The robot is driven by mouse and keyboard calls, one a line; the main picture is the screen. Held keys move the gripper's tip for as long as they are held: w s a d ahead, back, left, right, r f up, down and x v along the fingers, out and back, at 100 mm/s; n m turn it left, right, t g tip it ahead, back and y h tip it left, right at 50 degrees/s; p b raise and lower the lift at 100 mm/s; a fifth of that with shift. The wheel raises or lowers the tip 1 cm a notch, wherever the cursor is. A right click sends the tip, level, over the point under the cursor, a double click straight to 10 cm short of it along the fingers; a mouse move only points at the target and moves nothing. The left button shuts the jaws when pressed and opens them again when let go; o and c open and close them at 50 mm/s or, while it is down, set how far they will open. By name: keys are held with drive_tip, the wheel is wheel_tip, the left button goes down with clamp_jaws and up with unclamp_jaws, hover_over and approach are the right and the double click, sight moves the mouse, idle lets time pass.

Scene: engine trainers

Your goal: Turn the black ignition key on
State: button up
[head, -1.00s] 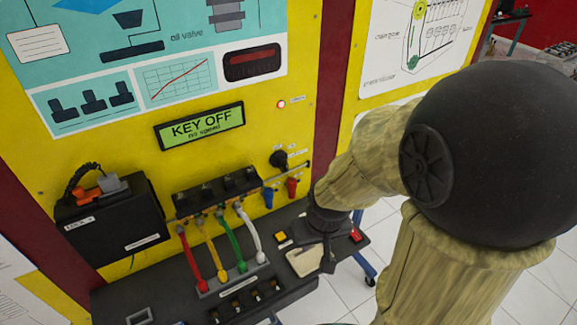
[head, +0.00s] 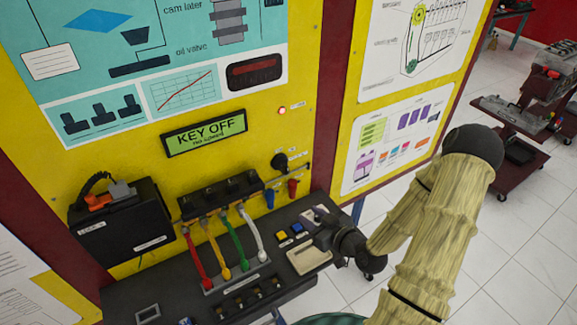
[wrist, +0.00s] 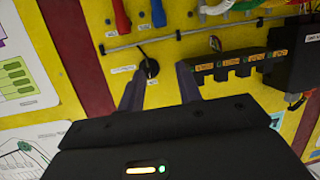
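The black ignition key (head: 279,161) sits on the yellow panel, right of the display and above the blue and red levers. The display (head: 204,132) reads "KEY OFF". My gripper (head: 322,226) is over the right end of the dark shelf, below and right of the key, and its fingers are hard to make out there. In the wrist view, which looks upside down, my gripper (wrist: 160,72) is open with two dark fingers apart. The key (wrist: 150,68) appears between the fingertips, beyond them. The fingers look empty and not in contact with the key.
A blue lever (head: 269,198) and a red lever (head: 293,188) hang just below the key. A black block with coloured cables (head: 220,197) is to the left. The shelf (head: 170,282) carries buttons and a pale pad (head: 309,260).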

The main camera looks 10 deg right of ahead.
drive_tip(key=d+r+m+t, duration=0.1)
drive_tip(key=t, duration=0.1)
drive_tip(key=d+r+t, duration=0.1)
drive_tip(key=r, duration=0.1)
drive_tip(key=shift+s+d+r+m+t+h, duration=0.1)
drive_tip(key=shift+r+m+t+h, duration=0.2)
drive_tip(key=shift+m+t, duration=0.1)
drive_tip(key=b+x, duration=0.1)
drive_tip(key=b, duration=0.1)
drive_tip(key=b+x, duration=0.3)
drive_tip(key=b, duration=0.1)
drive_tip(key=shift+w+d+f, duration=0.2)
drive_tip(key=shift+w+d, duration=0.1)
drive_tip(key=shift+w, duration=0.15)
drive_tip(key=b, duration=0.3)
drive_tip(key=shift+w+a, duration=0.2)
drive_tip(key=shift+w, duration=0.05)
drive_tip(key=b, duration=0.3)
drive_tip(key=shift+w+a, duration=0.15)
drive_tip(key=shift+a, duration=0.15)
